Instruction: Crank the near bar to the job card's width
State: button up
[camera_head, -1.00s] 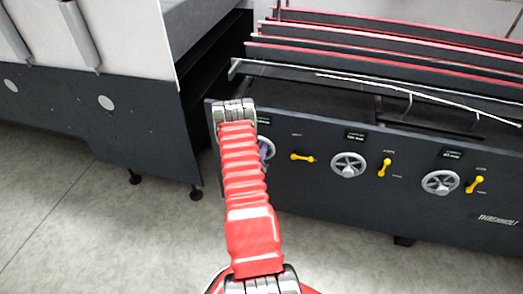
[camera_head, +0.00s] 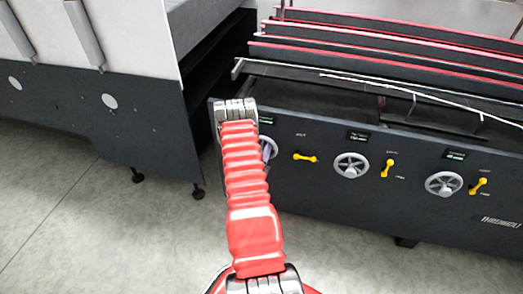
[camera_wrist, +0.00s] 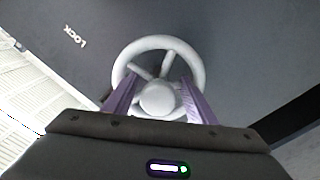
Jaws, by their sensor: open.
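In the wrist view a grey handwheel (camera_wrist: 194,62) on the dark panel fills the middle. My gripper (camera_wrist: 158,88) is open, its two purple fingers on either side of the wheel's hub, over the wheel. I cannot tell whether they touch it. In the head view my red arm hides most of this leftmost wheel, and only a sliver shows beside a purple finger. Several long bars with red edges (camera_head: 345,62) run across the machine top; I cannot tell which is the near bar. Small displays (camera_head: 357,135) sit above the wheels, unreadable. I see no job card.
Two more handwheels, one in the middle (camera_head: 351,165) and one at the right (camera_head: 444,184), are on the same panel. Each wheel has a yellow lever (camera_head: 305,157) to its right. A white and dark machine (camera_head: 95,105) stands at the left. The floor in front is clear.

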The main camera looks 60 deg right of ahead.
jog(key=v, duration=1.3)
jog(key=shift+w+f, duration=0.1)
jog(key=shift+w, duration=0.05)
